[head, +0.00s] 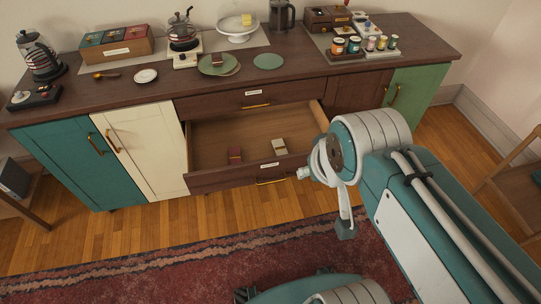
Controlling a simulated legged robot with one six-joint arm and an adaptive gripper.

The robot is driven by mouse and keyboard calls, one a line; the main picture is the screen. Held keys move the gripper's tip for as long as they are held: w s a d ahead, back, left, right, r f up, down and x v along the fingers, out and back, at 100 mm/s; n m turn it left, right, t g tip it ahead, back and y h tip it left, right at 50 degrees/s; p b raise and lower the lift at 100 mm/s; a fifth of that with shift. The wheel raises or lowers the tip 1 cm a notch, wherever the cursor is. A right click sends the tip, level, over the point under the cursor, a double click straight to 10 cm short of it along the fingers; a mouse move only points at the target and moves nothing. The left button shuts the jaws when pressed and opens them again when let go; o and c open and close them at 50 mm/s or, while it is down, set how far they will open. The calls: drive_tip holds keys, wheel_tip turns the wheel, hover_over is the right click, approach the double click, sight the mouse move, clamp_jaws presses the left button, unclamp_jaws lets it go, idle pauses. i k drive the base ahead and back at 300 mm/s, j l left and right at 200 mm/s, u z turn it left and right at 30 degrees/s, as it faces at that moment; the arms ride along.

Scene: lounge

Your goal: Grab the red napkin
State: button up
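A small dark red folded item (235,155), which looks like the red napkin, lies in the open lower drawer (215,148), near its front panel and left of centre. A cream folded item (279,146) lies to its right in the same drawer. My gripper (345,226) hangs in front and to the right of the drawer, apart from both items. Only one finger-like part with a dark tip shows clearly; my own arm hides the rest, so its opening cannot be judged.
The wooden counter (150,92) holds kettles, a tea box (116,48), green plates (217,64), a cake stand (236,28) and several small jars. The drawer front (225,179) juts out over the floor. A red rug (150,275) lies before the cabinet. A chair (515,165) stands at right.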

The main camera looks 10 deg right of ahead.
sight(234, 153)
drive_tip(key=i+l+u, duration=0.2)
drive_tip(key=i+l, duration=0.15)
drive_tip(key=i+l+u, duration=0.2)
drive_tip(key=i+l, duration=0.15)
drive_tip(key=i+l+u, duration=0.15)
drive_tip(key=i+l, duration=0.2)
drive_tip(key=l, duration=0.15)
drive_tip(key=i+l+u, duration=0.2)
drive_tip(key=l, duration=0.3)
drive_tip(key=i, duration=0.05)
